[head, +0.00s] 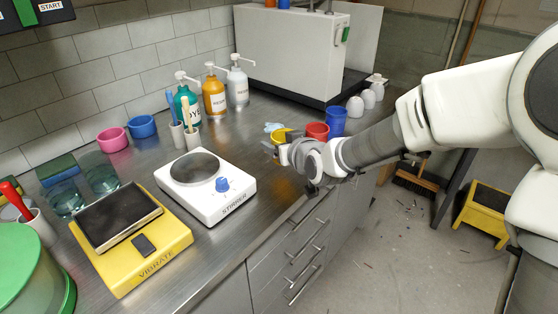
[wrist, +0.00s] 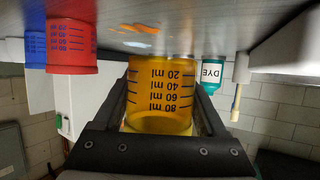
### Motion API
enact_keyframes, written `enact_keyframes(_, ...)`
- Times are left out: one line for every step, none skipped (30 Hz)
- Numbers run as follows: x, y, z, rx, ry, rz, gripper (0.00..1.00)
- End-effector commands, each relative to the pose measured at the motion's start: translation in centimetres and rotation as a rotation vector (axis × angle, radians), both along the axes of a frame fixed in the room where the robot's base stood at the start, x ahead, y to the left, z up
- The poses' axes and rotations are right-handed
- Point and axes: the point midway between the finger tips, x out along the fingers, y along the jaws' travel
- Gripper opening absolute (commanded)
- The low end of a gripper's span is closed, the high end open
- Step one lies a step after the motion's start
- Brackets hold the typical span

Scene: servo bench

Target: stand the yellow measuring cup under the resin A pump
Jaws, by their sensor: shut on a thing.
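The yellow measuring cup (head: 279,135) is between the fingers of my gripper (head: 283,149), near the bench's front edge. In the wrist view, which is upside down, the yellow cup (wrist: 160,95) shows its millilitre marks between both fingers of my gripper (wrist: 163,112), which is shut on it. I cannot tell whether its base touches the bench. An orange pump bottle (head: 214,96) and a white pump bottle (head: 238,88), both with resin-like labels, stand against the back wall. The letter telling resin A is too small to read.
A green DYE pump bottle (head: 187,107) stands left of the orange one. Red (head: 318,131) and blue (head: 337,121) measuring cups stand right of my gripper.

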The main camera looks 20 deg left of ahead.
Motion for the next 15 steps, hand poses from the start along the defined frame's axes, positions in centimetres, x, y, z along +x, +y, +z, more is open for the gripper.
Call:
enact_keyframes(0.0, 0.3, -0.2, 0.001, 0.000, 0.000, 0.18)
enact_keyframes(0.0, 0.4, -0.2, 0.001, -0.001, 0.000, 0.18)
enact_keyframes(0.1, 0.4, -0.3, 0.000, 0.000, -0.001, 0.18)
enact_keyframes(0.1, 0.4, -0.5, 0.000, 0.000, -0.001, 0.18)
enact_keyframes(0.1, 0.4, -0.7, -0.001, 0.001, -0.001, 0.18)
enact_keyframes(0.1, 0.4, -1.2, -0.001, 0.001, -0.001, 0.18)
enact_keyframes(0.1, 0.4, -1.6, 0.000, 0.001, -0.001, 0.18)
enact_keyframes(0.1, 0.4, -2.2, 0.000, 0.002, -0.002, 0.18)
enact_keyframes(0.0, 0.3, -2.8, -0.001, 0.003, -0.002, 0.18)
enact_keyframes(0.0, 0.3, -3.4, 0.000, 0.002, -0.002, 0.18)
enact_keyframes(0.0, 0.3, -3.7, 0.000, 0.001, -0.001, 0.18)
enact_keyframes(0.0, 0.4, -4.0, 0.000, 0.000, -0.001, 0.18)
enact_keyframes(0.0, 0.4, -4.0, 0.000, 0.000, -0.001, 0.18)
enact_keyframes(0.0, 0.4, -4.0, 0.000, 0.000, -0.001, 0.18)
enact_keyframes(0.0, 0.4, -3.9, 0.000, -0.001, -0.001, 0.18)
